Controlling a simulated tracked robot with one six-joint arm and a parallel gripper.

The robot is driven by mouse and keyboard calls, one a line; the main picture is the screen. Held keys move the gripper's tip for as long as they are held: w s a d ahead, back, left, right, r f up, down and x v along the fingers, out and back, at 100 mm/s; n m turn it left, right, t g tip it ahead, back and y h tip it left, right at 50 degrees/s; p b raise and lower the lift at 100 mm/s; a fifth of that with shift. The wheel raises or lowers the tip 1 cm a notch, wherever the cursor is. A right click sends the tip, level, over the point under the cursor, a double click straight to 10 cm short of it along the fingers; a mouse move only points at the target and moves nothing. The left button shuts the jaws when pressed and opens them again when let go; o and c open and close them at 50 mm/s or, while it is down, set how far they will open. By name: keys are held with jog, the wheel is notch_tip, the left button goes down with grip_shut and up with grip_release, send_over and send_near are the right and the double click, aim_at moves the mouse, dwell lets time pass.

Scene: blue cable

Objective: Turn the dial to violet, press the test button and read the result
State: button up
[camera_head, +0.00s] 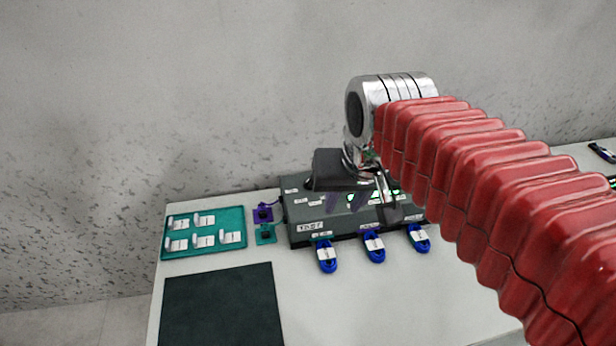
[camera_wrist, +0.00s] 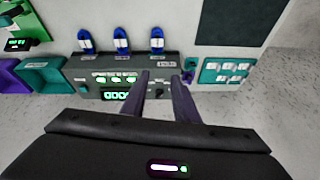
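The dark grey test box (camera_head: 305,228) stands on the table, partly hidden behind my gripper in the head view. In the wrist view its panel (camera_wrist: 90,74) carries a lit green display (camera_wrist: 117,95), too small to read, and several lit green spots. A small dark knob (camera_wrist: 159,93) shows between my fingers; I cannot tell whether it is the dial or the test button. A teal knob-like part (camera_wrist: 84,87) sits at the panel's left. My gripper (camera_wrist: 159,75) is open and empty, fingers over the box. Contact cannot be told. The dial's colour setting is not readable.
Several blue connectors (camera_head: 374,245) with white labels lie along the box's front. A teal tray (camera_head: 243,228) of white pieces and a dark mat (camera_head: 222,310) lie to the left. A purple block (camera_head: 263,213) sits beside the box. In the wrist view, teal (camera_wrist: 45,75) and green parts stand left.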

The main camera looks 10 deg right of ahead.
jog(key=w+r+m+g, duration=0.2)
jog(key=w+m, duration=0.1)
jog(key=w, duration=1.1)
jog(key=m+g, duration=0.2)
jog(key=m, duration=0.1)
send_over(308, 181)
notch_tip(308, 181, down, 7)
jog(key=shift+r, duration=0.1)
notch_tip(308, 181, down, 14)
jog(key=shift+r, duration=0.1)
grip_shut()
dwell(0.4)
